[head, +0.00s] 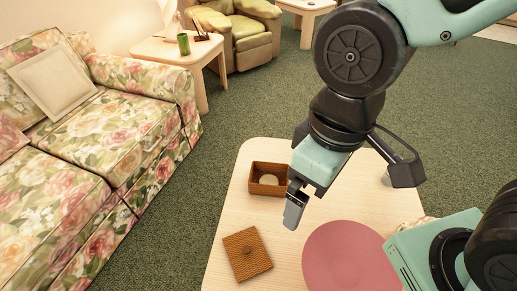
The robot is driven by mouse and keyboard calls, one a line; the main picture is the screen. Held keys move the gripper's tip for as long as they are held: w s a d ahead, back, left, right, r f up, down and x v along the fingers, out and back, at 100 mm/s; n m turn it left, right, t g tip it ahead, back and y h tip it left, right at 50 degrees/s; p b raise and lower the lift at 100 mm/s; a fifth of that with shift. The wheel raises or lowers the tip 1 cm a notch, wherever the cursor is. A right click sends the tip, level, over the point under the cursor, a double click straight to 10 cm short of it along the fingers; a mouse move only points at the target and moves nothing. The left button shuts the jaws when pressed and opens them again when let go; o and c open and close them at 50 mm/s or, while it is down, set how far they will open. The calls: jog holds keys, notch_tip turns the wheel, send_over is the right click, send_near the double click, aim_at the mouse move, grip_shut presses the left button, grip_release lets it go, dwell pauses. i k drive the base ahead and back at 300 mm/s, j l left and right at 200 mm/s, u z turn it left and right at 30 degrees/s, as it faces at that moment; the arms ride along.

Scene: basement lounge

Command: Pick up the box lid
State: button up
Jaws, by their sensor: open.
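The box lid (260,262) is a square, brown woven lid with a small knob in its middle. It lies flat on the pale wooden table (228,225), near its left edge. The matching open box (257,188) stands farther back on the table, with a pale round item inside. My gripper (295,207) is open and empty. In the picture it shows above and to the right of the lid, apart from it, and partly covers the box's right side.
A round reddish-pink mat or plate (345,262) lies right of the lid. A floral sofa (120,130) is at left. A side table (170,50) holds a green cup (183,44).

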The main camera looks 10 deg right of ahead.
aim_at(248, 255)
jog(key=k+j+u, duration=0.2)
jog(key=u, duration=0.2)
jog(key=z, duration=0.5)
jog(key=j+z, duration=0.25)
jog(key=z, duration=0.2)
jog(key=j+z, duration=0.2)
jog(key=z, duration=0.25)
jog(key=k, duration=0.05)
